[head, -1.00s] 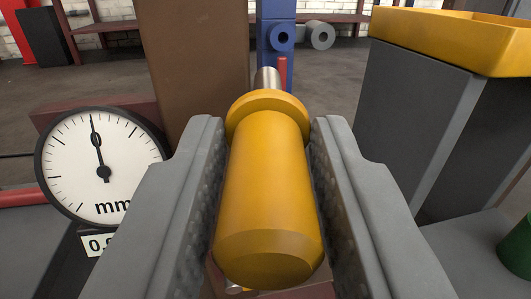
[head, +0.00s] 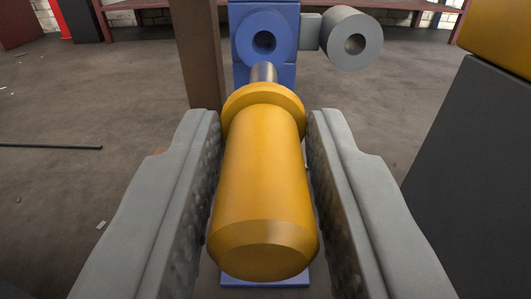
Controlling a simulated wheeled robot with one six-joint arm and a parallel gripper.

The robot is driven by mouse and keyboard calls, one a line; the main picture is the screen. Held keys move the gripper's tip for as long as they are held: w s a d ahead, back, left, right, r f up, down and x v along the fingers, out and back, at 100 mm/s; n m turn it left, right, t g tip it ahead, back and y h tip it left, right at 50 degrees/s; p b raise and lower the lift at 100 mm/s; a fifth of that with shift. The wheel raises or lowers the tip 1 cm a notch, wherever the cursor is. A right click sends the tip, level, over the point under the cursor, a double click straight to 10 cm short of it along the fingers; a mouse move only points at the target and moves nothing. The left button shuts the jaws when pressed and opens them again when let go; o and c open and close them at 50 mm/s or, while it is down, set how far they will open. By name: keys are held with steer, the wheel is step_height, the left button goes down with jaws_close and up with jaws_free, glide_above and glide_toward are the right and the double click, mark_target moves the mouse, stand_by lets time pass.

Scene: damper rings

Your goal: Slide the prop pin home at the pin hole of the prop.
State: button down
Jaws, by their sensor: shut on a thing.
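The prop pin (head: 262,165) has a yellow handle with a collar and a short steel shaft pointing away from me. My gripper (head: 264,135) is shut on the yellow handle, one jaw on each side. The blue prop (head: 265,75) stands ahead, with the dark pin hole (head: 264,41) in its round boss facing me. The steel tip shows just below the hole in the picture and looks apart from it; the exact gap cannot be told. The lower part of the prop is mostly hidden behind the pin and jaws.
A grey hollow cylinder (head: 352,38) sticks out at the prop's right on a grey block. A brown post (head: 205,55) stands left of the prop. A dark grey box with a yellow top (head: 470,130) is at the right.

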stand_by(0.4)
steer(key=shift+w, duration=2.3)
